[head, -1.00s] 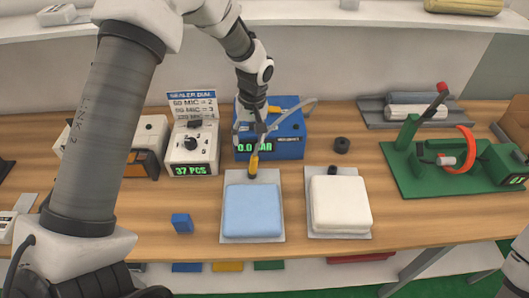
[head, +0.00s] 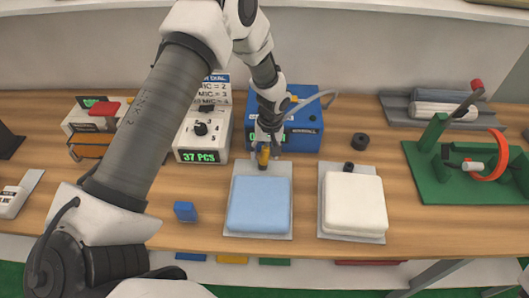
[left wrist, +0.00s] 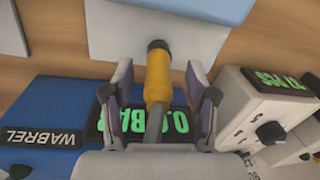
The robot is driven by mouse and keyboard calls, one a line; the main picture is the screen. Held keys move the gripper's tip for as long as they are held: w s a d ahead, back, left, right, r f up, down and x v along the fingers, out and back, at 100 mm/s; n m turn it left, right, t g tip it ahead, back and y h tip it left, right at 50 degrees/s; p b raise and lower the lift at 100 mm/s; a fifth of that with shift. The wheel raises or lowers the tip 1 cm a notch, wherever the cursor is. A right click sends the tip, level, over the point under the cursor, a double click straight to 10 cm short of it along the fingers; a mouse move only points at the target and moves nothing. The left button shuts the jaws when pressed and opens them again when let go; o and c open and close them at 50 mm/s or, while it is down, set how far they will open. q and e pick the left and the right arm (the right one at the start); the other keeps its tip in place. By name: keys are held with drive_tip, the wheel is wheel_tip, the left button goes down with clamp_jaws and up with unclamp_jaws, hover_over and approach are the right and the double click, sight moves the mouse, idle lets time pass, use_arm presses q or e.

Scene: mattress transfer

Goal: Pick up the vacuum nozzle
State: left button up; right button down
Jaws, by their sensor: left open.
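The vacuum nozzle (head: 264,156) has a yellow body with a black tip and a grey hose running back to the blue vacuum unit (head: 300,130). It stands in front of the unit, at the back edge of the blue mattress's grey sheet. In the left wrist view the nozzle (left wrist: 158,75) lies between the two fingers of my left gripper (left wrist: 156,90), with a gap on each side. My left gripper (head: 266,138) is open and comes down over the nozzle from behind. The blue mattress (head: 259,205) lies flat on its sheet. My right gripper is not in view.
A white mattress (head: 354,203) on a grey sheet lies to the right, with a black knob-like piece (head: 360,141) behind it. The sealer box (head: 203,135) stands left of the vacuum unit. A green clamp fixture (head: 470,170) is at the right. A small blue block (head: 185,211) is near the front.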

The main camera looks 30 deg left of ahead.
use_arm(q)
drive_tip(key=shift+w+f, duration=0.1)
drive_tip(key=shift+w, duration=0.05)
drive_tip(key=shift+c, duration=1.1)
clamp_jaws()
